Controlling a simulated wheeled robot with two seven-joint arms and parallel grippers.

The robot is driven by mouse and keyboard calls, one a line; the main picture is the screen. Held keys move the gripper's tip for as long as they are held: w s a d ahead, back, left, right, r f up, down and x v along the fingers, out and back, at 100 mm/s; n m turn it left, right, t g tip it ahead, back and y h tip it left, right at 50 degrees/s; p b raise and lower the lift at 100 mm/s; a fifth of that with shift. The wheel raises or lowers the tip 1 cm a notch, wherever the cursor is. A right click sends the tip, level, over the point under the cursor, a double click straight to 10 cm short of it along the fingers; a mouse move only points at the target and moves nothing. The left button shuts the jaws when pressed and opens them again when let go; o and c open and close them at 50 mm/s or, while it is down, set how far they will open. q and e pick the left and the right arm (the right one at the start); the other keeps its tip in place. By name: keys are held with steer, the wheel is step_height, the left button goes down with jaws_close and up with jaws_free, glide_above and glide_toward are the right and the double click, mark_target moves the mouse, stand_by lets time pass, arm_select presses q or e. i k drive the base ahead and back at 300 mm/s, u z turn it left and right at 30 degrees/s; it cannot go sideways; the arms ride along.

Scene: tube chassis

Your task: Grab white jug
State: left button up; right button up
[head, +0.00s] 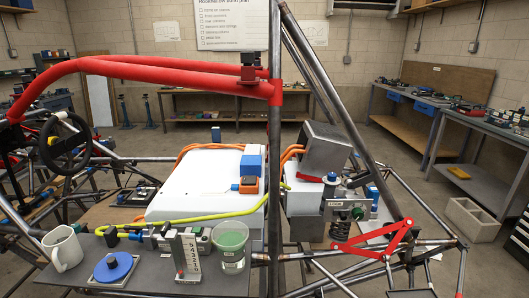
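A clear tub with green contents (231,248) stands at the right end of the same board. Neither of my grippers shows in the head view.
The grey board (140,275) also holds a blue disc (113,267), a scale marked with numbers (187,257) and a yellow-green hose (190,224). A white box (205,185) lies behind. An upright tube (274,200) stands just right of the tub, and a red tube (150,68) arches overhead.

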mark_target(65, 256)
steer(key=u, duration=1.7)
steer(key=k, duration=1)
steer(key=u, duration=1.4)
steer(key=i, duration=0.75)
steer(key=z, duration=0.6)
